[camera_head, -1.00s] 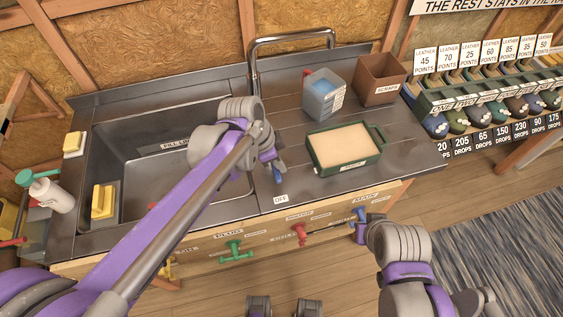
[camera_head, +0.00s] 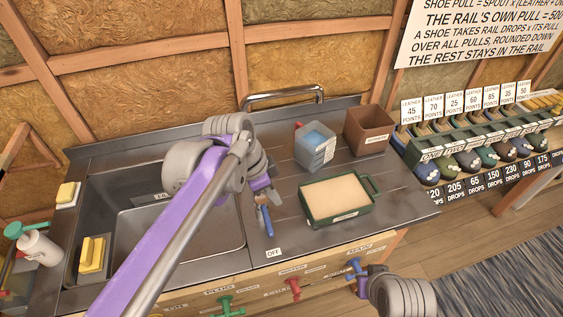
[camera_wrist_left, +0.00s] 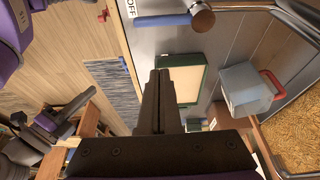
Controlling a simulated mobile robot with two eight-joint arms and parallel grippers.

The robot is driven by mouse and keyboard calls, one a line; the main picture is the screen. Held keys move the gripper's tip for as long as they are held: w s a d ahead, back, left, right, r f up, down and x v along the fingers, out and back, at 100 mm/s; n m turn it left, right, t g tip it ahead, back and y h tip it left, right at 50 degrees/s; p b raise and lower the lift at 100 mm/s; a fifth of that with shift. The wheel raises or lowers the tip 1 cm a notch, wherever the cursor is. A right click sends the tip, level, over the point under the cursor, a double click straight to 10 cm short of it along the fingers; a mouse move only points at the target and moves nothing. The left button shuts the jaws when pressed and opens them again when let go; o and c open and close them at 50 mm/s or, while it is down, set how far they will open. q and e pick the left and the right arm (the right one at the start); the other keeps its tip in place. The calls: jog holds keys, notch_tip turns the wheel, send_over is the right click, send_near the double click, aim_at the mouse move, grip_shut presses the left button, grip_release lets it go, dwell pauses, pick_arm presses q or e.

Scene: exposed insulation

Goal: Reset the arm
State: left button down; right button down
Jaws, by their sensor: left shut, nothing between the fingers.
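My left arm reaches in from the left across the sink (camera_head: 180,235) in the head view. Its gripper (camera_head: 271,196) points down over the counter, beside a blue lever (camera_head: 266,222) near the "OFF" label. In the left wrist view the two dark fingers (camera_wrist_left: 158,100) are together with nothing between them. The blue lever (camera_wrist_left: 163,20) lies apart from them there. My right arm shows at the lower right of the head view. Its gripper (camera_head: 362,284) is by the blue tap (camera_head: 354,267) on the counter front; its fingers are too hidden to read.
A green-rimmed tray (camera_head: 371,205), a grey bin with blue contents (camera_head: 313,150) and a brown scraps box (camera_head: 368,130) stand right of my left gripper. The faucet (camera_head: 283,97) arches behind. Green (camera_head: 225,305) and red (camera_head: 294,288) taps line the front. Shoes (camera_head: 467,161) sit at right.

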pick_arm(q)
jog(key=shift+a, duration=0.1)
jog(key=s+a+f+n+t+y, duration=0.1)
jog(key=s+a+f+n, duration=0.2)
jog(key=s+a+n, duration=0.1)
jog(key=s+a+f+n+t+y, duration=0.1)
jog(key=s+a+f+n, duration=0.3)
jog(key=s+a+n, duration=0.1)
jog(key=s+a+f+n+t+y, duration=0.1)
jog(key=s+a+f+n+t, duration=0.1)
jog(key=s+a+f+n, duration=0.2)
jog(key=shift+s+a+n+y, duration=0.3)
jog(key=shift+s+a+n, duration=0.25)
jog(key=shift+s, duration=0.25)
